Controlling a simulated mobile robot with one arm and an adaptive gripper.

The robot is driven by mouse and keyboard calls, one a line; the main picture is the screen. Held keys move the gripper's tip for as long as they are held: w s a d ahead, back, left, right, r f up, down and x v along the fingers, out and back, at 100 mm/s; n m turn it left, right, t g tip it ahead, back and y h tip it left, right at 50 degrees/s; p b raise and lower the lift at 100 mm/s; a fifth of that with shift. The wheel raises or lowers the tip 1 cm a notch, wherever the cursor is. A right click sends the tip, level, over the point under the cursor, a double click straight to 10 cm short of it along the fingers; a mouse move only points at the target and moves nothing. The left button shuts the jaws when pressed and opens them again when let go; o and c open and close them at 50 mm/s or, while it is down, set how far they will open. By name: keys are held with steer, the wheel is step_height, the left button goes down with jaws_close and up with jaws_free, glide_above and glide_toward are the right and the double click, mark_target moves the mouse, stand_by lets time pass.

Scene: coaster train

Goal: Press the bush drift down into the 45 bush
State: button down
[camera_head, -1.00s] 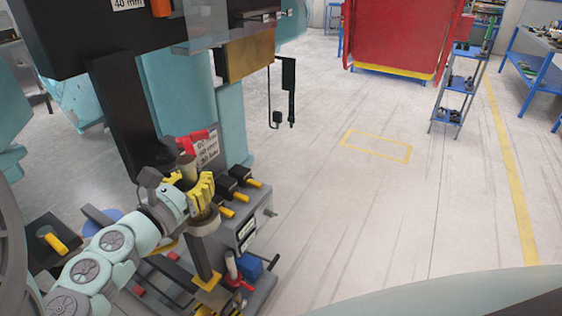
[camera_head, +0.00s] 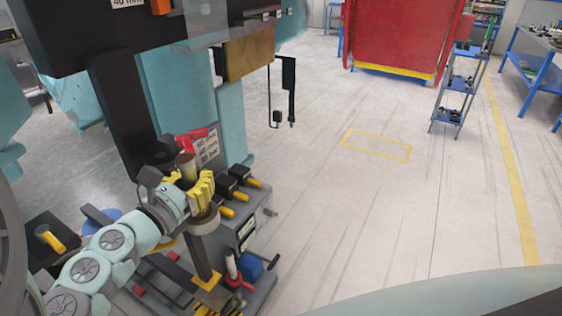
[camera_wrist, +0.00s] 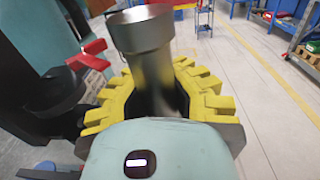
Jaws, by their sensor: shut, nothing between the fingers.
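The bush drift (camera_head: 186,165), a metal cylinder with a wider head, stands upright at the press. It also shows close up in the wrist view (camera_wrist: 145,45), where its lower end is hidden. My gripper (camera_head: 203,190) has yellow ridged fingers, which are shut. In the wrist view they show on both sides of the drift's lower part (camera_wrist: 165,92); I cannot tell whether they touch it. A grey-brown round part (camera_head: 204,224), perhaps the 45 bush or its seat, sits just below the fingers. My fingers hide most of its top and the joint with the drift.
The dark press column (camera_head: 118,100) and teal frame (camera_head: 180,95) rise close behind. A red lever (camera_head: 193,140) and black blocks with yellow handles (camera_head: 240,175) are near my gripper. A hanging black pendant (camera_head: 289,90) is to the right.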

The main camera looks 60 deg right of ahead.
steer(key=shift+f, duration=0.15)
steer(key=c, duration=1.1)
jaws_free()
steer(key=shift+a, duration=0.1)
steer(key=shift+o, duration=0.2)
steer(key=shift+a, duration=0.45)
steer(key=s+a, duration=0.1)
steer(key=a, duration=1)
steer(key=shift+s, duration=0.25)
